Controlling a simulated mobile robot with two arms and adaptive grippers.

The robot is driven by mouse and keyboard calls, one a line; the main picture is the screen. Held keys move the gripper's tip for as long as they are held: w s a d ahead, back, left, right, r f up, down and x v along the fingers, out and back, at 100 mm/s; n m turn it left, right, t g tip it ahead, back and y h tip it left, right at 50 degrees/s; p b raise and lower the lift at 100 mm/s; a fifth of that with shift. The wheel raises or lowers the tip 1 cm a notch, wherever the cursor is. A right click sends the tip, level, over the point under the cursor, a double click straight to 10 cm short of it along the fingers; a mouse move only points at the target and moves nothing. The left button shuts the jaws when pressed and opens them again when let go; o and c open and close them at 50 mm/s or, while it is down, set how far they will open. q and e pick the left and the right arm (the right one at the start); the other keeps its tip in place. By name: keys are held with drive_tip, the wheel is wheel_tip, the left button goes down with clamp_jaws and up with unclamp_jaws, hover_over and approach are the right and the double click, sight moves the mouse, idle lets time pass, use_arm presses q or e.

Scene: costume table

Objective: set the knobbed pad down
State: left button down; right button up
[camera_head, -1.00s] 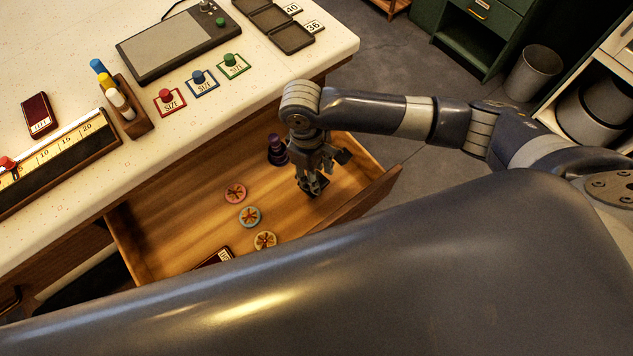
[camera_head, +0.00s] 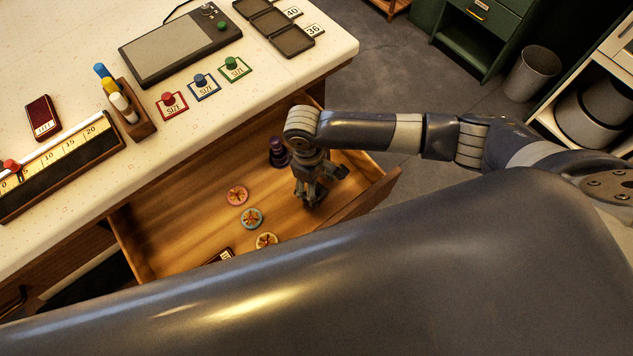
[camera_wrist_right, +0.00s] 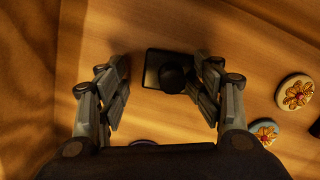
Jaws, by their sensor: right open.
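The knobbed pad (camera_wrist_right: 153,72) is a dark square plate with a round black knob (camera_wrist_right: 172,77). In the right wrist view it lies flat on the wooden drawer floor. My right gripper (camera_wrist_right: 163,82) is open, with one finger on each side of the pad; the right finger is close to the knob. In the head view my right gripper (camera_head: 312,200) points down into the right part of the open drawer, and the pad cannot be made out beneath it. My left gripper is not in view.
The open drawer (camera_head: 180,225) also holds a dark purple knobbed piece (camera_head: 278,152), round flower discs in pink (camera_head: 237,195), blue (camera_head: 252,218) and yellow (camera_head: 266,241), and a small dark labelled block (camera_head: 221,256). The tabletop (camera_head: 70,70) overhangs the drawer's back.

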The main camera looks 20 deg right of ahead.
drive_tip(key=shift+f+b, duration=0.25)
drive_tip(key=shift+b, duration=0.45)
wheel_tip(320, 180, up, 11)
drive_tip(key=a, duration=0.1)
drive_tip(key=shift+w+a, duration=0.15)
drive_tip(key=shift+w, duration=0.05)
